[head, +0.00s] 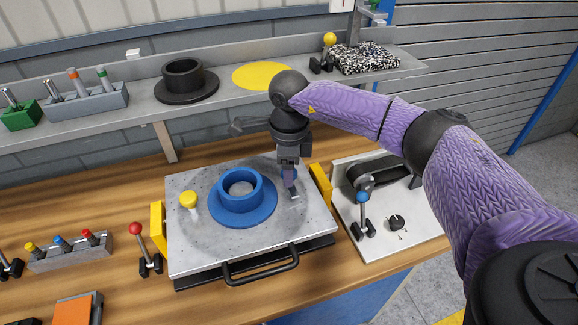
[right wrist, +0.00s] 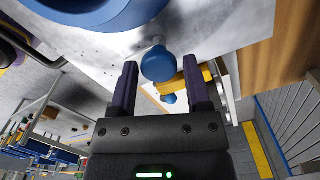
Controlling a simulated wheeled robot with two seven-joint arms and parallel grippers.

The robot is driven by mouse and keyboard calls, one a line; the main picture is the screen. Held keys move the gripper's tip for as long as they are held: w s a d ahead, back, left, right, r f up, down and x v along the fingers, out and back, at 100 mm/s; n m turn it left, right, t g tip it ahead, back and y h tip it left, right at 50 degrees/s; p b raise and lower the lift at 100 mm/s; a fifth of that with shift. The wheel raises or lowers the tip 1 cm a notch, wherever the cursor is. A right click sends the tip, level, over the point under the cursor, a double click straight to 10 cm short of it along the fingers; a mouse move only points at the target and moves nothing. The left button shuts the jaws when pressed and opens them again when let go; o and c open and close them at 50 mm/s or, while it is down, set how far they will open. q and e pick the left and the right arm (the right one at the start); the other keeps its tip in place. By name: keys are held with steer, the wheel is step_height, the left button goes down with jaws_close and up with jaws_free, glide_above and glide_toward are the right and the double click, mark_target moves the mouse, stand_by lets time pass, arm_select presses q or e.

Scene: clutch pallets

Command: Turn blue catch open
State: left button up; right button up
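The blue catch (right wrist: 158,64) has a round blue knob on the right part of the grey pallet plate (head: 180,250). In the head view my right gripper (head: 289,178) is over it and hides most of it. In the right wrist view my right gripper (right wrist: 161,70) is open, with the knob between and just beyond its fingertips; I cannot tell whether they touch it. A yellow catch (head: 189,201) stands on the plate's left part. A blue ring-shaped part (head: 241,206) sits in the middle of the plate. My left gripper is not in view.
Yellow blocks (head: 157,227) (head: 320,185) flank the plate, and a black handle (head: 262,267) is at its front. A red-knobbed lever (head: 137,232) stands to the left. A blue-knobbed lever (head: 364,190) stands on a panel to the right. A shelf (head: 140,110) runs behind.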

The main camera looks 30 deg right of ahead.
steer(key=shift+o, duration=1.1)
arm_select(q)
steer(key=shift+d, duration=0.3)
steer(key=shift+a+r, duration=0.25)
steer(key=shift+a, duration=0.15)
arm_select(e)
step_height(320, 180, up, 10)
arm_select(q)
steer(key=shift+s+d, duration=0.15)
arm_select(e)
steer(key=shift+f, duration=0.15)
